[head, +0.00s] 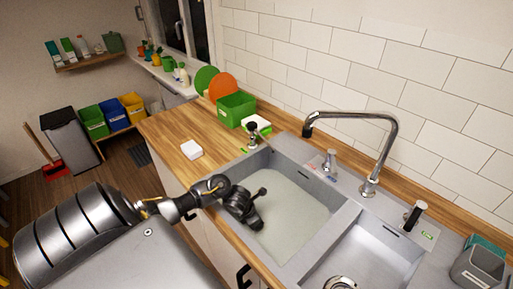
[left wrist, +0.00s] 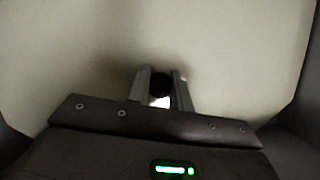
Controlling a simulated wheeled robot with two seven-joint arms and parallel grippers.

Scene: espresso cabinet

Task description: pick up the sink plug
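The left arm comes in from the left, and my left gripper (head: 258,208) is over the left sink basin (head: 295,205), low inside its rim. In the left wrist view, my left gripper (left wrist: 160,84) has its two fingers close on either side of a small round black thing (left wrist: 160,85), which looks like the sink plug's knob. The black thing fills most of the gap; I cannot tell whether the fingers press on it. The rest of the plug is hidden or too dark to see.
A curved tap (head: 385,130) stands behind the basins. The right basin (head: 355,255) is beside the left one, past a divider. A soap dispenser (head: 252,135) stands at the back left corner. A white block (head: 191,149) lies on the wooden counter (head: 172,130).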

